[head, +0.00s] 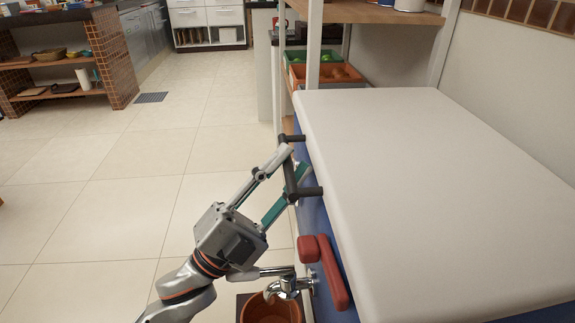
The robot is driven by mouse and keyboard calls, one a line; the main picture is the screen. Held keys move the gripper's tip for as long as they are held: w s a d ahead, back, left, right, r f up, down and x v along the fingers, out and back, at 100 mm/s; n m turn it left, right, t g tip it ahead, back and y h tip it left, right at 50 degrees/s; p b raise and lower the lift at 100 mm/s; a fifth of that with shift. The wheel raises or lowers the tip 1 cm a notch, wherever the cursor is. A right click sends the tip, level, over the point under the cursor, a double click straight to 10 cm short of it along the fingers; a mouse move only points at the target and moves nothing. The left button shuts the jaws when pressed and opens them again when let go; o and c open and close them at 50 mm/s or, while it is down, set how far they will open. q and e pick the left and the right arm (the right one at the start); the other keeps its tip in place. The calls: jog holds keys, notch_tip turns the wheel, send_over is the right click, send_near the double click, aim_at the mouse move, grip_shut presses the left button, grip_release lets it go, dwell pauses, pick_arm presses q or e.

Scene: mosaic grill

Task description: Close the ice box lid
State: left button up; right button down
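The ice box has a large white lid (430,190) and a blue body (318,222). The lid lies roughly flat over the body; whether its edge is fully seated cannot be told from this angle. A red handle-like part (327,268) is on the front side, below the lid's edge. My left gripper (299,165) is at the lid's left edge, toward the far corner. Its dark fingers are spread apart with nothing between them, and I cannot tell if they touch the box. My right gripper is not in view.
A metal tap (288,286) sticks out from the box's front above a brown bucket (271,309). Shelves with a green crate (312,57) and an orange crate (335,77) stand behind the box. The tiled floor (110,210) to the left is clear.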

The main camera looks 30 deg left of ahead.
pick_arm(q)
notch_tip(320, 180, up, 10)
jog(key=shift+d+r, duration=0.1)
dwell(0.4)
jog(key=shift+s+f, duration=0.25)
jog(key=shift+f, duration=0.25)
jog(key=shift+s+f, duration=0.2)
jog(key=shift+f, duration=0.3)
jog(key=s+f, duration=0.3)
jog(key=f, duration=0.3)
jog(key=shift+s+a, duration=0.25)
jog(key=shift+a, duration=0.05)
